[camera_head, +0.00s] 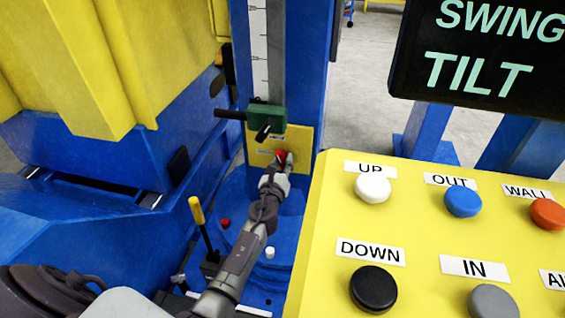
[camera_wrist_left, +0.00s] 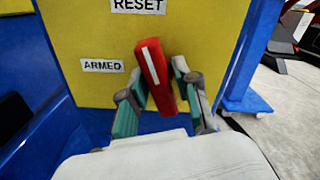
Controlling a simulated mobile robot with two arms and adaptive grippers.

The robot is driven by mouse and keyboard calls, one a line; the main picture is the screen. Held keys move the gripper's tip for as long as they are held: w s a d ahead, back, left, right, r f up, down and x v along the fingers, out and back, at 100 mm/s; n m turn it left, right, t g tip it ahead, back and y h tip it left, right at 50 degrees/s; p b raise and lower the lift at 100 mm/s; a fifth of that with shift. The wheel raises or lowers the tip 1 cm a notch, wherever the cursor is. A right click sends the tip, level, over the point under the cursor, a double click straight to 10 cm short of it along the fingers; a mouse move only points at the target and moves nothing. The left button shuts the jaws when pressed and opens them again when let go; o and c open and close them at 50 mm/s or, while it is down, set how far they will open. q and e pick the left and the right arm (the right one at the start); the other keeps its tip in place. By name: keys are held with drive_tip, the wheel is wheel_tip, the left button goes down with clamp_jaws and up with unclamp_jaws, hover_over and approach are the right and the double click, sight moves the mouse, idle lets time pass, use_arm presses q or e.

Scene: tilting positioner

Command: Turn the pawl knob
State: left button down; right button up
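The pawl knob is a red bar with a white line. In the left wrist view the knob (camera_wrist_left: 153,76) stands slightly tilted, its top leaning left, on a yellow panel (camera_wrist_left: 82,45) with RESET and ARMED labels. My left gripper (camera_wrist_left: 158,82) has one green-padded finger on each side of the knob, with the fingertips close to it. I cannot tell whether both pads touch it. In the head view the left gripper (camera_head: 283,162) reaches the small yellow panel (camera_head: 303,139), and the red knob (camera_head: 281,154) shows partly behind the fingers. The right gripper is not in view.
A green block (camera_head: 267,119) with dark handles sits above the panel on the blue column (camera_head: 307,60). A yellow-handled lever (camera_head: 197,211) stands left of my arm. A yellow button console (camera_head: 420,215) fills the right, under a dark sign (camera_head: 490,60).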

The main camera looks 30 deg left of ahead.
use_arm(q)
drive_tip(key=shift+n, duration=0.8)
drive_tip(key=shift+n+b, duration=0.4)
drive_tip(key=shift+n, duration=0.4)
drive_tip(key=n+b, duration=0.1)
drive_tip(key=n, duration=0.7)
drive_tip(key=shift+b, duration=0.35)
drive_tip(key=shift+n, duration=1.4)
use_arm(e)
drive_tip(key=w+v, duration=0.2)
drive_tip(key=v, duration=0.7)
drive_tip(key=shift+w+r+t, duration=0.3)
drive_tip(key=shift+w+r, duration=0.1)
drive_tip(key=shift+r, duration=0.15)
use_arm(q)
drive_tip(key=c, duration=1)
unclamp_jaws()
drive_tip(key=shift+c, duration=0.2)
